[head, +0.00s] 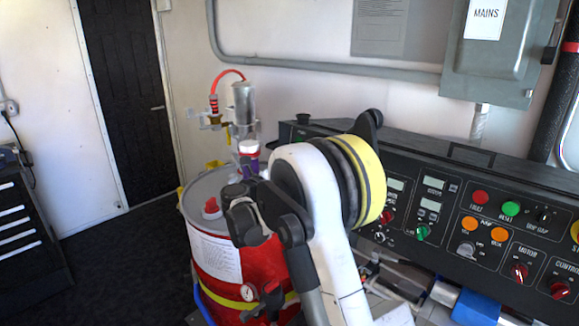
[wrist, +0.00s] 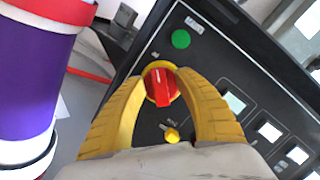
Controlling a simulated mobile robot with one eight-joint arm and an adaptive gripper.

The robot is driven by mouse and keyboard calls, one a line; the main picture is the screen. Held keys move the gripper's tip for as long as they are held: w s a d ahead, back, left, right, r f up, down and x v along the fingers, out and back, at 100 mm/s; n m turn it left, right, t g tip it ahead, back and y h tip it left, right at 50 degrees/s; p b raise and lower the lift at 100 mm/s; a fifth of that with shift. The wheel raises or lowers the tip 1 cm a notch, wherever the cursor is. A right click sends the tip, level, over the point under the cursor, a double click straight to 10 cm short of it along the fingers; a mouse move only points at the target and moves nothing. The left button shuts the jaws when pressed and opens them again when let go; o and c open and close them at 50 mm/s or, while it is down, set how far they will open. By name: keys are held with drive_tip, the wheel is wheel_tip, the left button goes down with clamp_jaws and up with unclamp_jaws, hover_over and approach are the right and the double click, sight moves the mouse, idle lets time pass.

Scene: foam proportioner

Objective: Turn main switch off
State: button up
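In the wrist view, a red rotary switch (wrist: 161,86) with a yellow ring sits on the dark panel, its handle pointing down in the picture. I take it to be the main switch; its label is too small to read. My gripper (wrist: 163,76) has its two yellow fingers spread on either side of the red knob, tips close to the yellow ring. I cannot tell if they touch it. In the head view, my own arm hides the gripper and this switch, at the left part of the control panel (head: 466,203).
A green button (wrist: 181,39) and a small yellow knob (wrist: 171,133) are near the switch. A purple and white cylinder (wrist: 28,90) stands close at left. In the head view, a red drum (head: 218,262) stands left of the panel, and a grey MAINS box (head: 493,62) hangs above.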

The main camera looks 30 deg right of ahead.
drive_tip(key=shift+a, duration=0.1)
drive_tip(key=v, duration=1.1)
drive_tip(key=shift+s+a, duration=0.3)
drive_tip(key=shift+s, duration=0.05)
